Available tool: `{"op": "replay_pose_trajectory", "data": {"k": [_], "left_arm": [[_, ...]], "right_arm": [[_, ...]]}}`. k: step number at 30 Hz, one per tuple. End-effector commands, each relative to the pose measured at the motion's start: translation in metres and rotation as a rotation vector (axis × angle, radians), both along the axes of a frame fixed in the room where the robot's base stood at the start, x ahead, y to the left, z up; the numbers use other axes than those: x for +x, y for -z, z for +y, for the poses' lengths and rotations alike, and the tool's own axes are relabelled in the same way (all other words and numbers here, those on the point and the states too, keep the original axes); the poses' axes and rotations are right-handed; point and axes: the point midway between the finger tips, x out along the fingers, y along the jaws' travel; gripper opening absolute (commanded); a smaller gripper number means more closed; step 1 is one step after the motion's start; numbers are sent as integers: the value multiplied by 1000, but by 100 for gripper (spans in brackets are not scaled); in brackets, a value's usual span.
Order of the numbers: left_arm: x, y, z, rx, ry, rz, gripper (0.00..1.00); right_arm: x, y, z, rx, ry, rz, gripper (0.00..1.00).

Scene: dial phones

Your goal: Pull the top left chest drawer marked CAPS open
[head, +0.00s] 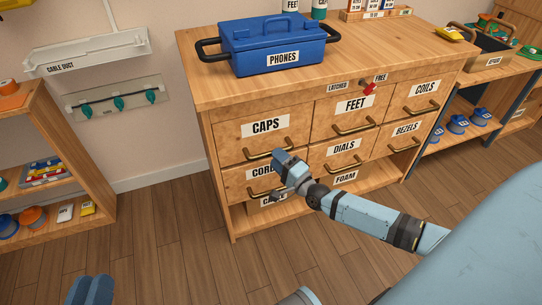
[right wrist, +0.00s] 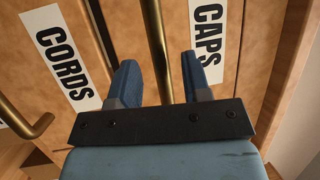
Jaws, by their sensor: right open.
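The CAPS drawer (head: 235,145) is the top left drawer of the wooden chest and looks shut. Its brass handle (head: 262,153) runs below the white CAPS label (head: 265,126). My right gripper (head: 278,158) is in front of the lower part of this drawer. In the right wrist view its two blue fingers (right wrist: 160,80) are apart, with the brass CAPS handle (right wrist: 157,40) running between them. I cannot tell whether they touch it. My left gripper (head: 90,290) shows only partly at the bottom left edge; its jaw state is unclear.
A red latch knob (head: 369,89) sits beside LATCHED and FREE labels, nearer FREE. A blue PHONES box (head: 272,45) stands on the chest. The CORDS drawer (head: 235,180) is directly below, its handle (right wrist: 25,125) near my right gripper. Floor (head: 170,230) left of the chest is clear.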

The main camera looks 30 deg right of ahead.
Motion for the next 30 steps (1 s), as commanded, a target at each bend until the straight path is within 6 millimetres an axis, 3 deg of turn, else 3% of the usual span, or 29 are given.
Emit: {"op": "replay_pose_trajectory", "data": {"k": [6,17,23,30], "left_arm": [[0,11,-1,15,11,29,23],[0,13,-1,20,14,37,23],[0,13,-1,20,13,37,23],[0,12,-1,19,12,36,23]], "right_arm": [[26,-4,4,1,1,-1,44],[31,-6,5,0,0,1,44],[31,-6,5,0,0,1,3],[30,-6,5,0,-1,1,0]]}}
